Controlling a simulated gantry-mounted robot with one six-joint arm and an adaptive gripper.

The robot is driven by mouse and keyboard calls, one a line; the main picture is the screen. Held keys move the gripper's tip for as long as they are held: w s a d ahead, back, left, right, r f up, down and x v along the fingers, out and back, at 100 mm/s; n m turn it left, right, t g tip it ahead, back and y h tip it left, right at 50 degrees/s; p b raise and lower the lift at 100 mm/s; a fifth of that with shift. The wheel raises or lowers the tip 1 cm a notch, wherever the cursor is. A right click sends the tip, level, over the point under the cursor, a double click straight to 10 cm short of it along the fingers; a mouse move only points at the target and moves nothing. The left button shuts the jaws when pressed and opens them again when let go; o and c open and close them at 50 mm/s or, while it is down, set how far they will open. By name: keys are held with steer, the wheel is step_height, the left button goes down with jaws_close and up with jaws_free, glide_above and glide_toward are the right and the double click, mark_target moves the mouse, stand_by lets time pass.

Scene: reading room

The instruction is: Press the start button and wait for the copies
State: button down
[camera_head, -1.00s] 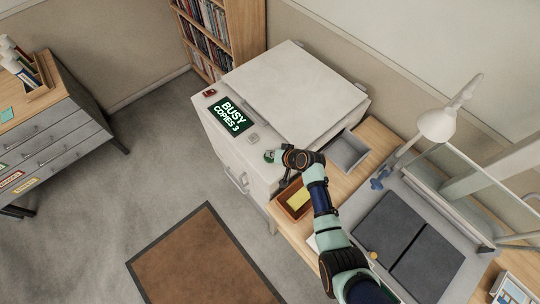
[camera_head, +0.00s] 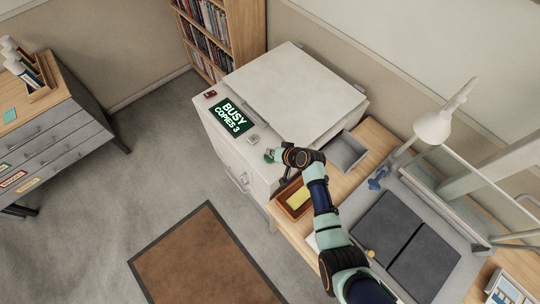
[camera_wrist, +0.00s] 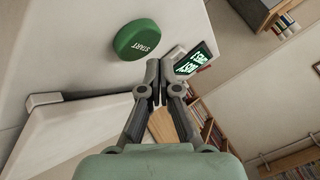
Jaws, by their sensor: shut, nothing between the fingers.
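The white copier (camera_head: 305,85) stands at the upper middle of the head view. Its dark display (camera_head: 232,116) reads BUSY, COPIES 3 in lit letters. The display also shows at an angle in the wrist view (camera_wrist: 192,62). The round green start button (camera_wrist: 137,40) is in the wrist view, marked START, on the white panel. My gripper (camera_wrist: 160,68) is shut and empty, with its fingertips beside and below the button in that picture. I see a gap between them in the picture, but cannot judge the depth. In the head view, my arm partly covers the button area.
A grey open tray (camera_head: 347,152) sits right of the copier and looks empty. A brown tray with a yellow pad (camera_head: 298,199) lies near my arm. A white lamp (camera_head: 433,126) and a grey machine stand to the right. Open floor lies left.

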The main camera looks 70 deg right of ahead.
mark_target(271, 157)
steer(key=shift+r+p, duration=1.75)
steer(key=shift+r, duration=0.55)
